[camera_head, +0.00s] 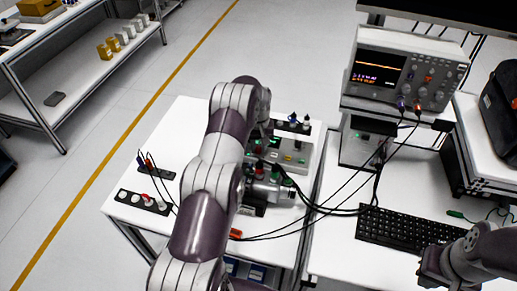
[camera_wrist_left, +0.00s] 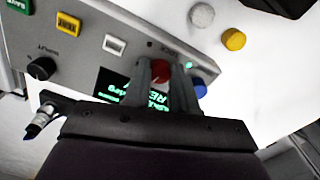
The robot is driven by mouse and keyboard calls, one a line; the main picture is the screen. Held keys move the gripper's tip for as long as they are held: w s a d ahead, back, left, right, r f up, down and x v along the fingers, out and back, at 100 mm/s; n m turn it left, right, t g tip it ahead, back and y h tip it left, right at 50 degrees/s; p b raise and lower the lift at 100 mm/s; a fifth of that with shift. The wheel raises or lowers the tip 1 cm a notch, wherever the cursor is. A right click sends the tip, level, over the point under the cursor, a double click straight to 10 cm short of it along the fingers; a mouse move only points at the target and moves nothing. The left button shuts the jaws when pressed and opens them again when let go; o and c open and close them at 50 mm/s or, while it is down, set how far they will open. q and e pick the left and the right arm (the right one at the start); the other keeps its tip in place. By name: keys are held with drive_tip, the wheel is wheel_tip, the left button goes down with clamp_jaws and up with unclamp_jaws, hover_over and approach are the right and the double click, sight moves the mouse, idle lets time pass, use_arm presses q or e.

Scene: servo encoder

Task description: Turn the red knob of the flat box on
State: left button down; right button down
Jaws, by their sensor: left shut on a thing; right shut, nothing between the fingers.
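The flat box (camera_wrist_left: 80,35) is a grey panel, seen close in the left wrist view. It carries a black knob (camera_wrist_left: 41,68), several coloured buttons and a dark display (camera_wrist_left: 115,88) with green text. The red knob (camera_wrist_left: 160,70) sits between the two fingers of my left gripper (camera_wrist_left: 163,78), which is shut on it. A small green light (camera_wrist_left: 188,65) glows beside the knob. In the head view the flat box (camera_head: 297,151) is partly covered by my left arm, and the left fingers are hidden. My right gripper (camera_head: 430,268) is shut and empty near the keyboard.
The keyboard (camera_head: 400,228) lies on the right table. An oscilloscope (camera_head: 405,72) stands behind it, with cables running left across the table gap. A motor-like cylinder (camera_head: 268,190) stands in front of the box. A black socket strip (camera_head: 143,201) lies on the left of the white table.

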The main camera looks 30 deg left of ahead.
sight(259, 148)
use_arm(q)
drive_tip(key=m+b, duration=0.2)
drive_tip(key=m, duration=0.2)
drive_tip(key=shift+w, duration=0.1)
drive_tip(key=shift+a+r+m+b, duration=0.15)
drive_tip(key=shift+m+b, duration=0.65)
drive_tip(key=shift+m, duration=1.4)
drive_tip(key=c, duration=1.1)
unclamp_jaws()
drive_tip(key=shift+o, duration=1)
wheel_tip(259, 148, up, 3)
wheel_tip(259, 148, up, 10)
drive_tip(key=p, duration=1)
drive_tip(key=shift+f, duration=0.2)
